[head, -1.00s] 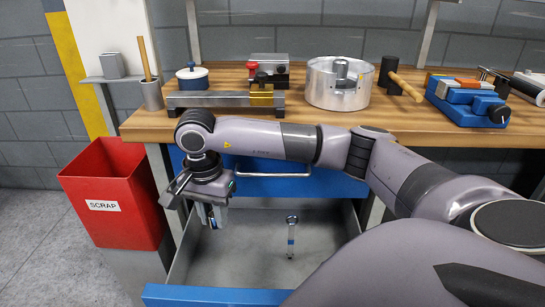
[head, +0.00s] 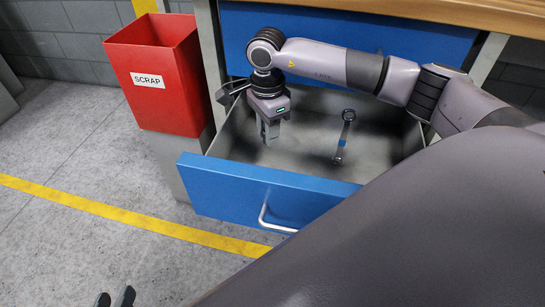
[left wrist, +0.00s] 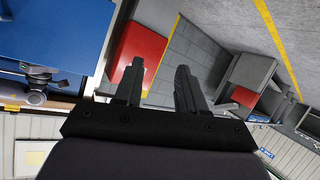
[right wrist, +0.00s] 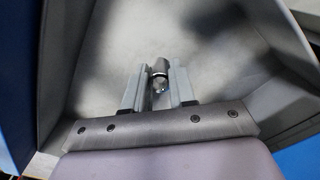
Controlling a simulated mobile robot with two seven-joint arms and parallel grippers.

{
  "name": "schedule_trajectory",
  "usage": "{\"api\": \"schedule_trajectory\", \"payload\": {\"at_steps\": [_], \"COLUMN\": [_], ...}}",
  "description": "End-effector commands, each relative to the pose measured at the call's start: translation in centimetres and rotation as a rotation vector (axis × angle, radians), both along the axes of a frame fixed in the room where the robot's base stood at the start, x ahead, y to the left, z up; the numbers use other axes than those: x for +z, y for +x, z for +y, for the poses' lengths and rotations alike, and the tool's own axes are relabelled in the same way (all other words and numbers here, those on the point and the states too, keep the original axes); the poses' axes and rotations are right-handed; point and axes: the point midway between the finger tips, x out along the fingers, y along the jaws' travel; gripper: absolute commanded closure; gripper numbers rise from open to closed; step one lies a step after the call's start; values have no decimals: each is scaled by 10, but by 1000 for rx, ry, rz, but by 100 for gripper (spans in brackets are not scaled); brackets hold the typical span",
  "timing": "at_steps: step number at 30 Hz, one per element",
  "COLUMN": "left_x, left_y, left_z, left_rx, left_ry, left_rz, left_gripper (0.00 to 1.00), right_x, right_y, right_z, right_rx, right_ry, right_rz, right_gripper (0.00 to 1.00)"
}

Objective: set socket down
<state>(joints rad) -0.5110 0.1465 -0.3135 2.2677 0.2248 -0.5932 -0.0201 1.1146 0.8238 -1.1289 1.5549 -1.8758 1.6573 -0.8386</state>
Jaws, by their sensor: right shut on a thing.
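My right gripper (head: 268,132) reaches down into the left part of the open drawer (head: 275,200), pointing at its floor. In the right wrist view, its fingers (right wrist: 160,90) are shut on a small metal socket (right wrist: 160,70). The socket is a short shiny cylinder between the fingertips, above the grey drawer floor. I cannot tell whether it touches the floor. In the head view the fingers mostly hide the socket. My left gripper (head: 115,298) shows only its dark fingertips at the bottom edge. In the left wrist view it (left wrist: 157,85) is open and empty.
A wrench (head: 344,135) lies in the drawer, right of my right gripper. The drawer walls stand close around that gripper. A red scrap bin (head: 155,80) stands left of the drawer. The workbench top (head: 450,12) is above. Open floor lies front left.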

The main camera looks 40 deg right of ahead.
Motion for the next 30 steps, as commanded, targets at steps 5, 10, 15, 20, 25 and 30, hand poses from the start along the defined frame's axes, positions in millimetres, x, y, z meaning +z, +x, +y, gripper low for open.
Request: {"api": "schedule_trajectory", "payload": {"at_steps": [5, 10, 15, 20, 25, 30], "left_x": [-3, -3, -6, -8, -3, -4], "left_y": [2, 3, 3, 5, 5, 5], "left_z": [-8, -10, -15, -18, -17, -17], "left_rx": [-15, -19, -30, -35, -34, -35], "left_ry": [-49, -65, -94, -110, -109, -108], "left_rz": [1, 2, 4, -9, -20, -21], "left_gripper": [60, 60, 60, 60, 60, 60], "right_x": [-36, -46, -68, -96, -100, -101], "right_y": [0, 0, 0, 0, 0, 0], "right_z": [0, 0, 0, 0, 0, 0], "right_rx": [1, 2, 2, 0, 1, 2], "right_ry": [0, -1, 0, -1, 0, 0], "right_rz": [1, -1, 2, 1, -2, -1], "right_gripper": [100, 100, 100, 100, 100, 100]}}
